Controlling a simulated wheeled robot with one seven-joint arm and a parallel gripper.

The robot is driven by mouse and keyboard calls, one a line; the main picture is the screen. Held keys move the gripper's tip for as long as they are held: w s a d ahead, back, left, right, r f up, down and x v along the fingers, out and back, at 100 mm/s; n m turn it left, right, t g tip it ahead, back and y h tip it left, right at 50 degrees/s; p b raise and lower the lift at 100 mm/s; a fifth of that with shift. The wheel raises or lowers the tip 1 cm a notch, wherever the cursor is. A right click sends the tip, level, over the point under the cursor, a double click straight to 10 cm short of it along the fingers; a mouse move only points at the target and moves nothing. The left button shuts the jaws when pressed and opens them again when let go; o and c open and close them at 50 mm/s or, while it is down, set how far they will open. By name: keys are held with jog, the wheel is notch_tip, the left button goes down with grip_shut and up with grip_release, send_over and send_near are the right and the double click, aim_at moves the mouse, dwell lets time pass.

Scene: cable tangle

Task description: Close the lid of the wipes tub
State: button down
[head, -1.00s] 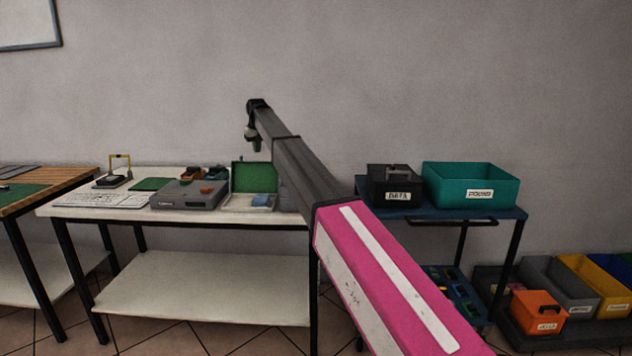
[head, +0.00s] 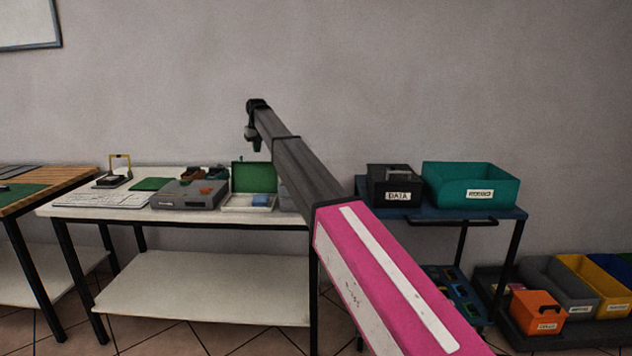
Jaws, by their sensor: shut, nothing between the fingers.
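The wipes tub (head: 236,208) is a low white box on the white table, with something blue showing inside. Its green lid (head: 250,177) stands open, upright at the back edge. My gripper (head: 257,147) hangs from the end of my arm above the lid in the picture, apart from it. It is small and dark here, shut and empty.
A grey device (head: 188,195) stands left of the tub, with a keyboard (head: 103,200) and a green mat (head: 150,184) further left. At right, a blue cart (head: 440,210) holds a black DATA box (head: 392,186) and a teal bin (head: 470,184).

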aim_at(251, 162)
jog(key=shift+f, duration=0.2)
jog(key=shift+f, duration=2.1)
jog(key=shift+s, duration=0.2)
jog(key=shift+s+a+r, duration=0.1)
jog(key=shift+s+r, duration=0.05)
jog(key=shift+s, duration=2.3)
jog(key=shift+s+r, duration=0.15)
jog(key=shift+s, duration=2.65)
jog(key=shift+s+r, duration=0.1)
jog(key=shift+r, duration=3.15)
